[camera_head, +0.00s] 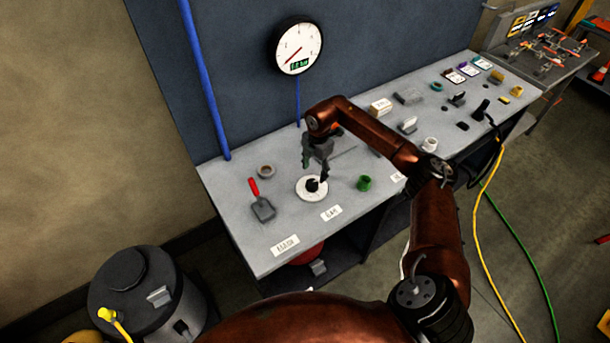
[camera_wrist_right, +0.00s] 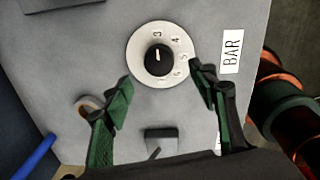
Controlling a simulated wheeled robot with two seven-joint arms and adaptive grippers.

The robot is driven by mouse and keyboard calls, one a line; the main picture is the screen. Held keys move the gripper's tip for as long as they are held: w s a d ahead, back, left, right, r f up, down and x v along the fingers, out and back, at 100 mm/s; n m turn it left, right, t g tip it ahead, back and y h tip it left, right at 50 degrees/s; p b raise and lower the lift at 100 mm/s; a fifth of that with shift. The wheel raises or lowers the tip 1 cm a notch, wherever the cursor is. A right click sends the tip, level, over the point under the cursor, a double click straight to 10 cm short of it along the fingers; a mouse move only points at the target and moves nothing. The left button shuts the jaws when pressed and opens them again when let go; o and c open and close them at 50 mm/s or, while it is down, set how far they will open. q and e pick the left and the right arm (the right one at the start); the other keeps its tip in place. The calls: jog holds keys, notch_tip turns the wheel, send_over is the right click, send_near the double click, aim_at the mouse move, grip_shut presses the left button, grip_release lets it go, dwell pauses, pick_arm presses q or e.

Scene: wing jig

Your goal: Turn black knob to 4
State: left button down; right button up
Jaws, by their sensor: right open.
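The black knob (camera_head: 313,183) sits at the centre of a round white dial (camera_head: 305,193) on the grey bench. In the right wrist view the knob (camera_wrist_right: 158,61) has a light mark that seems to point near the 3, and the dial (camera_wrist_right: 137,46) shows the numbers 3, 4, 5 and 6. My right gripper (camera_head: 315,172) is over the dial, pointing down. Its green-padded fingers (camera_wrist_right: 161,80) are open and apart, with nothing between them. In that view the knob shows just beyond the fingertips. My left gripper is out of view.
A round gauge (camera_head: 298,46) hangs on the wall. Labels (camera_head: 331,213) line the front edge. A dark drum (camera_head: 145,292) stands at lower left.

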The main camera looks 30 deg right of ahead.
aim_at(312, 183)
jog(key=f, duration=0.4)
jog(key=a+f, duration=0.1)
jog(key=f, duration=0.1)
jog(key=shift+w+f+p, duration=0.25)
jog(key=shift+f+p, duration=0.1)
jog(key=shift+p, duration=0.05)
jog(key=shift+d+f, duration=0.1)
jog(key=shift+f, duration=0.25)
jog(key=shift+c, duration=1.1)
jog(key=c, duration=0.9)
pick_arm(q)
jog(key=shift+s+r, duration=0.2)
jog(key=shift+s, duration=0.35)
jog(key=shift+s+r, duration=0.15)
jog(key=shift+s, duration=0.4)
pick_arm(e)
jog(key=shift+c, duration=0.2)
